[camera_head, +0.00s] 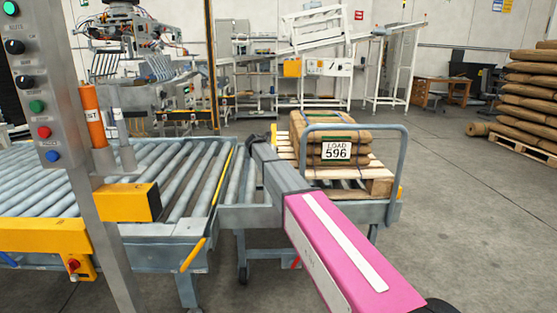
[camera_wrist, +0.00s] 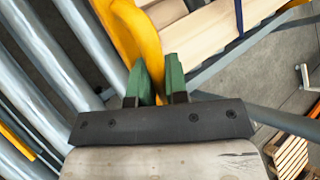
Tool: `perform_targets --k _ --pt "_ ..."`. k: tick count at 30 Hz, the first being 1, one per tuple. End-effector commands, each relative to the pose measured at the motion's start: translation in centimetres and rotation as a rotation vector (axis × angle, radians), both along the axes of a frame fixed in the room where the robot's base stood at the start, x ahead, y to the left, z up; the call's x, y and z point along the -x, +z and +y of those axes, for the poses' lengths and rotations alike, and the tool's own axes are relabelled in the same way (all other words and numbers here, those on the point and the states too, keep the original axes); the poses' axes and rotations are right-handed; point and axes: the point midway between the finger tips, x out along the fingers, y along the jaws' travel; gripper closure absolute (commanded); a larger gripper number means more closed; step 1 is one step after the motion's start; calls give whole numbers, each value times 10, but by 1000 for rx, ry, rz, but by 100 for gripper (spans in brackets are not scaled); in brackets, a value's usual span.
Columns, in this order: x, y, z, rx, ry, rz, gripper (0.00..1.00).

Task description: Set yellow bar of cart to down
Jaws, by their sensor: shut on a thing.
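The cart's yellow bar (camera_wrist: 135,35) shows in the wrist view, running from the top edge down to my fingers. My gripper (camera_wrist: 159,78) has its green fingers shut on this bar near its end. Part of the bar is hidden by the fingers and the dark gripper body. In the head view my pink and grey arm covers the bar and most of the gripper. The cart (camera_head: 396,213) has a grey hoop handle and carries a pallet of brown sacks marked "LOAD 596". I cannot tell the bar's exact angle.
A roller conveyor (camera_head: 165,232) stands left of the cart, with its own yellow bar (camera_head: 220,180) along its right edge. The loaded pallet (camera_head: 380,187) lies close beside my arm. A control post (camera_head: 85,170) stands at left. Open floor lies at right.

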Motion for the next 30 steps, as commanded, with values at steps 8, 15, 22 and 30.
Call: perform_targets --k 8,15,22,30 --pt "-34 -24 1 0 1 193 100" --pt "-44 -38 0 1 3 287 100" --pt "-46 -42 0 0 2 319 100" --pt "-46 -43 0 0 3 321 100"
